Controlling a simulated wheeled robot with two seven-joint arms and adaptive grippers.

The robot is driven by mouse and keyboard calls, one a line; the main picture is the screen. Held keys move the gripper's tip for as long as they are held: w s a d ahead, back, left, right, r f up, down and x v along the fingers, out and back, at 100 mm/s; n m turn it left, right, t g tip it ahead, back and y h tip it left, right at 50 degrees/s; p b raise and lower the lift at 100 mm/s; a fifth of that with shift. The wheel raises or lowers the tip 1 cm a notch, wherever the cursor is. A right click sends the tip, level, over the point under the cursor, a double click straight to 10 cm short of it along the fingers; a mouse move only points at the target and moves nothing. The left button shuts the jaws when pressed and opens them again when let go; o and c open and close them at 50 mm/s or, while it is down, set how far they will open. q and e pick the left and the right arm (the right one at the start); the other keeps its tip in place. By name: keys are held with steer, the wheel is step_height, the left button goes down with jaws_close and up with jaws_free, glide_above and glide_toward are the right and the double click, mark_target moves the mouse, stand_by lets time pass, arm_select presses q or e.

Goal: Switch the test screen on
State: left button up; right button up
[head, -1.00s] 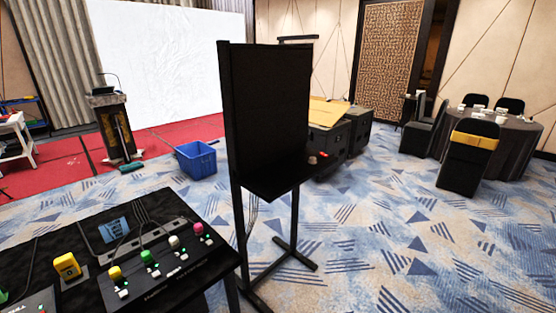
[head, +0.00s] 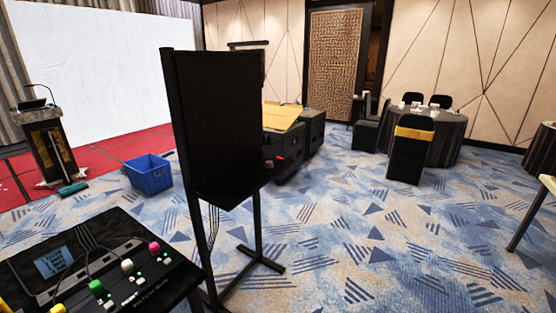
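A black screen (head: 215,115) stands upright on a black floor stand (head: 250,235) in the middle left, and its panel is dark. A small shelf (head: 235,188) juts out below the panel, with a small brownish knob-like item (head: 269,164) at its right end. A control box (head: 130,290) with coloured knobs, among them green, white and pink, and small green lights lies on a black table (head: 110,222) at the lower left. I cannot tell from this view which control belongs to the screen. Neither of my grippers is in view.
A blue bin (head: 149,175) stands on the carpet left of the screen. A lectern (head: 48,145) is at the far left. Dark cases (head: 288,145) stand behind the screen. A round table (head: 450,135) with chairs is at the back right. Carpet (head: 370,240) is free at the right.

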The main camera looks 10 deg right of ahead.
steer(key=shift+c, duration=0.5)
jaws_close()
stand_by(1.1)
